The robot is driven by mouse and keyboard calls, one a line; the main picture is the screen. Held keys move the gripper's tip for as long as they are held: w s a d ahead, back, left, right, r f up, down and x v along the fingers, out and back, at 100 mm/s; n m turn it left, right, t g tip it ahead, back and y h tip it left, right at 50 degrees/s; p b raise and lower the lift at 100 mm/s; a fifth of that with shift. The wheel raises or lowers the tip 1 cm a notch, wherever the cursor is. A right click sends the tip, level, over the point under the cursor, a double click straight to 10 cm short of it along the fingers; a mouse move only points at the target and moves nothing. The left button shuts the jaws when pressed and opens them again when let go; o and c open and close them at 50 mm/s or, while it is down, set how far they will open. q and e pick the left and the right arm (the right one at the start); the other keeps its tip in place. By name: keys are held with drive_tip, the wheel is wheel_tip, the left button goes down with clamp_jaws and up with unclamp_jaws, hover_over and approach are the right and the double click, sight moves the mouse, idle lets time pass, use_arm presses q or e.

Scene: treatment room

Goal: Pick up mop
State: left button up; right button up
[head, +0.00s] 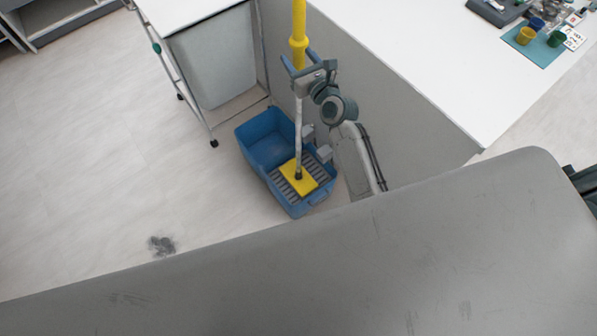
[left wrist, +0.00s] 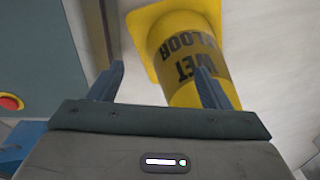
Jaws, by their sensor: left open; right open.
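The mop (head: 299,25) stands nearly upright in the head view, with a yellow upper handle, a pale lower shaft and a yellow head. Its head rests on the grey ribbed part of a blue bucket (head: 262,150). My right gripper (head: 300,62) is open at the lower end of the yellow handle, its blue fingers on either side of it. I cannot tell whether they touch it. My left gripper (left wrist: 161,82) is open in the left wrist view. The mop is not visible there.
In the left wrist view a yellow wet-floor cone (left wrist: 190,55) shows beyond the left fingers. In the head view a white counter (head: 425,50) stands right of the mop and a wheeled cart (head: 190,12) left. Open floor with a dark smudge (head: 161,246) lies left.

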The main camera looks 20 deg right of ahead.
drive_tip(key=shift+w, duration=0.2)
drive_tip(key=shift+s, duration=0.15)
drive_tip(key=c, duration=1.1)
drive_tip(key=shift+r, duration=0.1)
clamp_jaws()
drive_tip(key=shift+r, duration=0.1)
